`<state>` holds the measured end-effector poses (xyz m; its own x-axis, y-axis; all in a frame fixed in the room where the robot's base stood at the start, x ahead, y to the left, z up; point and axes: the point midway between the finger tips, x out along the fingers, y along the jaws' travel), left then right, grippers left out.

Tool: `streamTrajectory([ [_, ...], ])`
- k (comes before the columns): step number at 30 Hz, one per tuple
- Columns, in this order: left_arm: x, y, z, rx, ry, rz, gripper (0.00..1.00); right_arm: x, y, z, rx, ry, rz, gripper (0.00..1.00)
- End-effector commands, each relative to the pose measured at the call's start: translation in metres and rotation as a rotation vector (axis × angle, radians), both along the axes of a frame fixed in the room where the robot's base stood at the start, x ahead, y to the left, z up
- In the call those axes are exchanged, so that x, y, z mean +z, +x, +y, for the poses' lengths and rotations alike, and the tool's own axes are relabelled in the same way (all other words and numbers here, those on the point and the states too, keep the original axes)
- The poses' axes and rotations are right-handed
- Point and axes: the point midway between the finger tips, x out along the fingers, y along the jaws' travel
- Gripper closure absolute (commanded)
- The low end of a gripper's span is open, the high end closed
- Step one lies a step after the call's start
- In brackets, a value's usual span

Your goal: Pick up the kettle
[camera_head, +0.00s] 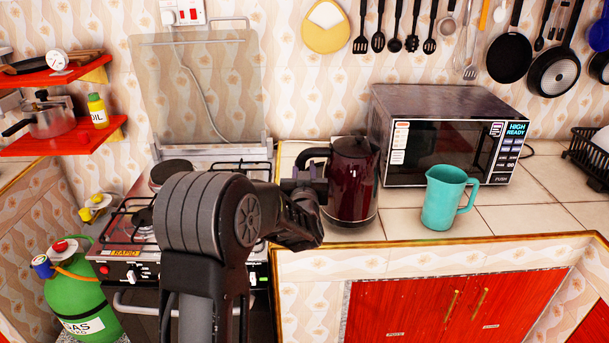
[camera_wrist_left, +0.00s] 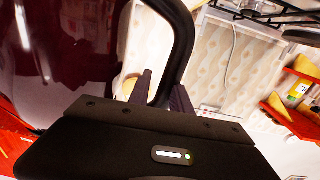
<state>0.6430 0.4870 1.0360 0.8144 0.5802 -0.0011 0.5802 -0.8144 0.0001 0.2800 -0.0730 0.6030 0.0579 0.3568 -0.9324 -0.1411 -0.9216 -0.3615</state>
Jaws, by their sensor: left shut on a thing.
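The kettle (camera_head: 354,185) is dark red with a black lid and a black handle on its left side. It is upright on the tiled counter, near the front edge; whether its base touches the counter is hard to tell. My left gripper (camera_head: 311,172) is at the kettle's handle, shut on it. In the left wrist view the kettle's body (camera_wrist_left: 65,50) fills the left side, and the black handle (camera_wrist_left: 176,50) runs down between the fingers of my gripper (camera_wrist_left: 158,92). My right gripper is not in view.
A turquoise jug (camera_head: 441,200) stands to the right of the kettle, before a microwave (camera_head: 440,135). The gas stove (camera_head: 125,232) is on the left, behind my arm. Pans and utensils hang on the wall (camera_head: 509,57). Counter tiles between kettle and jug are clear.

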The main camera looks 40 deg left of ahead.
Motion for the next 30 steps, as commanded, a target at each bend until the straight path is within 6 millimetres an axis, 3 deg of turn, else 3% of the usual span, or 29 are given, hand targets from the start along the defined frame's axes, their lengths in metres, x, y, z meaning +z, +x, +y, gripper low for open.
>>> streamTrajectory([
  [1,0.010,0.001,0.001,0.002,0.000,-0.014,1.00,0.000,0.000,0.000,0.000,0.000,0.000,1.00],
  [15,0.053,0.000,0.001,0.002,0.000,-0.014,1.00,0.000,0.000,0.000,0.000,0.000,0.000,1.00],
  [30,0.076,0.000,0.000,0.002,0.000,-0.011,1.00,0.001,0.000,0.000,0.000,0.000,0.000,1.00],
])
